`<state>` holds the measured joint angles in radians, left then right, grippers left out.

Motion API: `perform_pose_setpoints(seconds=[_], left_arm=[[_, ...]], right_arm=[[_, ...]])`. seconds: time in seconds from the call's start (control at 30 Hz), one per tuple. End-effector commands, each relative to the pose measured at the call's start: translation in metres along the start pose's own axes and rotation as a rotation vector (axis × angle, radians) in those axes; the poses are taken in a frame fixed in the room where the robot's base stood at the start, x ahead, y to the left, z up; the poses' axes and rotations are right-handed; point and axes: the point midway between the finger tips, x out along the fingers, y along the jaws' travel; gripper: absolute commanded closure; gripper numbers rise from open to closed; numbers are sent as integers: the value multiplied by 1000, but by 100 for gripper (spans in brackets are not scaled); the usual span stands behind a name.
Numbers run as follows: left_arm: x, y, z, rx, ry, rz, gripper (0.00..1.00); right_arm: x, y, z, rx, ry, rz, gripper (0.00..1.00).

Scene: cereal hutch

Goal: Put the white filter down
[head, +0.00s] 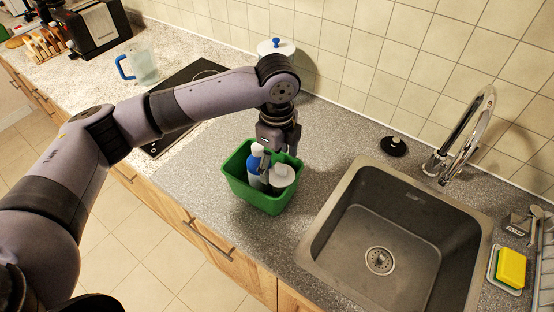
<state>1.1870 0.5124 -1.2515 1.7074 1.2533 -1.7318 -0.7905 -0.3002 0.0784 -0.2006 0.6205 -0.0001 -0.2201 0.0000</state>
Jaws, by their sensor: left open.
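A white round piece (283,175), which looks like the white filter, sits inside a green bin (271,204) on the grey counter. A blue and white bottle (255,166) stands beside it in the bin. My left gripper (277,152) is open and points down over the back of the bin, just above the white piece. Its fingers partly hide the bin's back, and I cannot tell if they touch anything. My right gripper is not in view.
A sink (385,245) with a chrome tap (468,130) lies right of the bin. A black stopper (393,146) lies behind it. A yellow sponge (511,267) is at the far right. A clear jug (143,66) and a dark hob (200,75) are at the left.

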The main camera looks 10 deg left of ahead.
Motion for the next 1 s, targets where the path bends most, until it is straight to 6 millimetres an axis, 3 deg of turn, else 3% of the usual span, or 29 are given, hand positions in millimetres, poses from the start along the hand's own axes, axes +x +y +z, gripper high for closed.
perform_pose_setpoints(seconds=[0.17, 0.63, 0.8, 1.0], left_arm=[[-18, -1, 0, 0, 0, -6, 26], [-115, -1, 0, -1, -1, -4, 26], [-129, -1, 0, -1, 0, -1, 26], [-132, 0, 0, -1, 0, 1, 26]], right_arm=[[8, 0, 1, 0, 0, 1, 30], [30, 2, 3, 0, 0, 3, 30], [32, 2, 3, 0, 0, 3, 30], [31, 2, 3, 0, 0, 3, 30]])
